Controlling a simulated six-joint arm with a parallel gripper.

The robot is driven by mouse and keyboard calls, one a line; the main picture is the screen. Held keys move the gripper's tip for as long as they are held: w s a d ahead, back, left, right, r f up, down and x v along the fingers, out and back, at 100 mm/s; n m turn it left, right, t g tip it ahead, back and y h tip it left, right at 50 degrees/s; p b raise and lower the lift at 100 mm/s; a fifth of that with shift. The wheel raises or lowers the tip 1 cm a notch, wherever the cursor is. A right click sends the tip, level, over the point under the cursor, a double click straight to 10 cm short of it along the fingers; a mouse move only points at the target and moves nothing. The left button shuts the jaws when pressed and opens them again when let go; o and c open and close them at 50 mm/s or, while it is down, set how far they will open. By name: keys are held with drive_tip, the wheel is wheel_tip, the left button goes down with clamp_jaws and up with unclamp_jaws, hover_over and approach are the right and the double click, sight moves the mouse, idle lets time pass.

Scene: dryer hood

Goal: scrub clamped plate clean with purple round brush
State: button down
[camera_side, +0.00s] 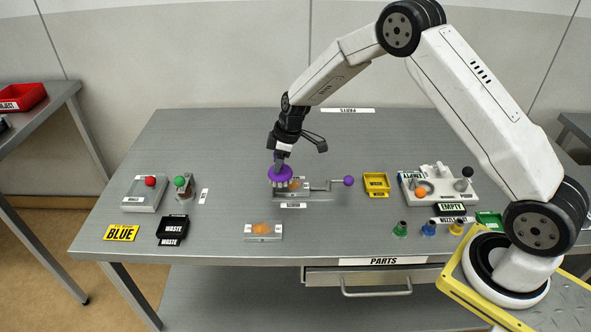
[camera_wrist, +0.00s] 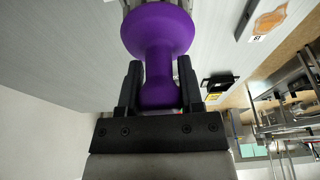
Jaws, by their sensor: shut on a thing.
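My gripper (camera_side: 281,157) is shut on the purple round brush (camera_side: 279,174) and points down at the middle of the table. In the wrist view the brush (camera_wrist: 158,40) stands between the two fingers of my gripper (camera_wrist: 158,84). The clamped plate (camera_side: 295,185) lies in a grey vise with a purple-knobbed handle (camera_side: 348,181). An orange-brown stain shows on the plate just right of the brush. The brush head is at the left part of the plate; whether its bristles touch it I cannot tell.
A second plate with an orange stain (camera_side: 263,231) lies nearer the front edge. A black waste bin (camera_side: 173,229) and a red-button box (camera_side: 145,193) are left. A yellow bin (camera_side: 376,184), several coloured nozzles (camera_side: 428,228) and a white fixture (camera_side: 438,186) are right.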

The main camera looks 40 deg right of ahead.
wheel_tip(320, 180, down, 2)
drive_tip(key=shift+s+d+f, duration=0.15)
drive_tip(key=shift+d+f, duration=0.05)
drive_tip(key=shift+d, duration=0.05)
drive_tip(key=shift+s+d, duration=2.1)
drive_tip(key=shift+s, duration=0.1)
drive_tip(key=shift+w+a+f, duration=0.1)
drive_tip(key=shift+w+a, duration=2.2)
drive_tip(key=shift+w+a+r, duration=0.1)
drive_tip(key=shift+w+r, duration=0.05)
drive_tip(key=shift+r, duration=4)
